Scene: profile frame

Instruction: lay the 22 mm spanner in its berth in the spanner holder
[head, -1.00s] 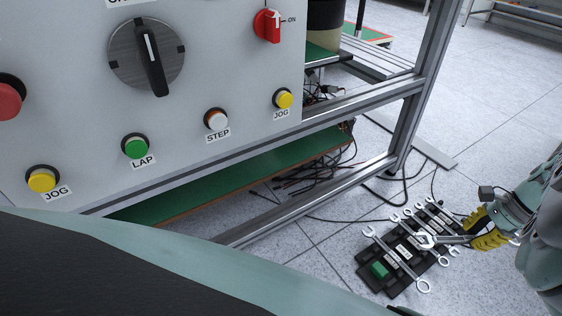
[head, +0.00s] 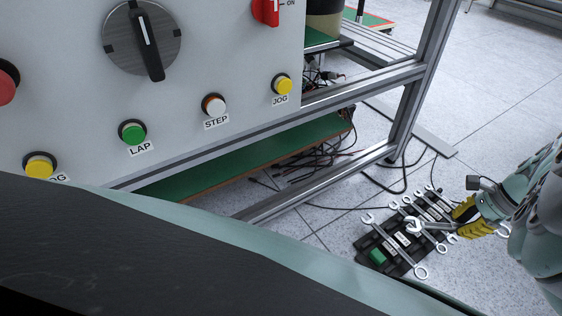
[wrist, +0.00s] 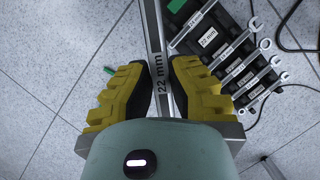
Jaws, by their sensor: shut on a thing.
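My gripper (head: 468,220) has yellow fingers and is shut on the 22 mm spanner (head: 430,226). The wrist view shows the fingers (wrist: 161,82) on either side of the spanner's shank (wrist: 155,32), which is marked 22 mm. Its open end points left in the head view, over the spanner holder. The black spanner holder (head: 401,264) lies on the floor at the lower right. In the wrist view a 22 mm label (wrist: 207,37) shows on the holder, between two seated spanners. The held spanner's far end is cut off there.
Several other spanners lie in the holder, one (head: 395,245) near its left end. A green block (head: 377,257) sits at that end. A metal frame (head: 408,115) and loose black cables (head: 385,192) stand behind. The control panel (head: 200,60) fills the upper left.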

